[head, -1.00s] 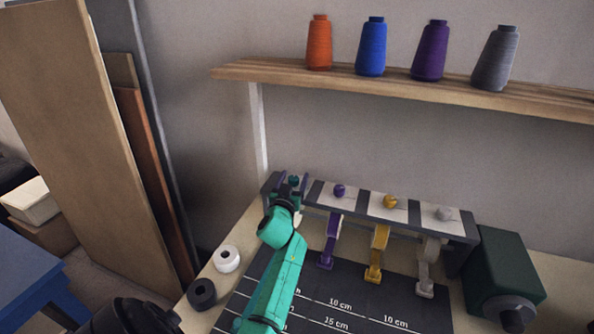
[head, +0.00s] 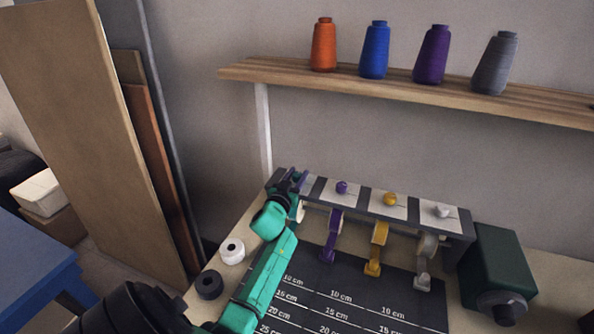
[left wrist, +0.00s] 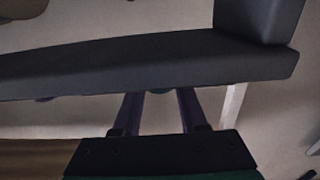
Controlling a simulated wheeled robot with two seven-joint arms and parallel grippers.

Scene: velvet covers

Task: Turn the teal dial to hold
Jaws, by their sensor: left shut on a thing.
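The teal dial (left wrist: 160,91) shows as a small sliver between the fingertips in the left wrist view. In the head view it is hidden by my left gripper (head: 291,178). That gripper is at the left end of the grey panel (head: 317,190) and is shut on the dial. The dial's pointer and any marks around it are covered, so I cannot tell its setting. My right gripper is not in view.
Purple (head: 341,187), yellow (head: 390,199) and white (head: 442,210) dials sit along the panel to the right. A dark green box (head: 500,262) stands at its right end. White (head: 232,251) and black (head: 209,284) spools lie on the left. A shelf (head: 420,95) with cones runs above.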

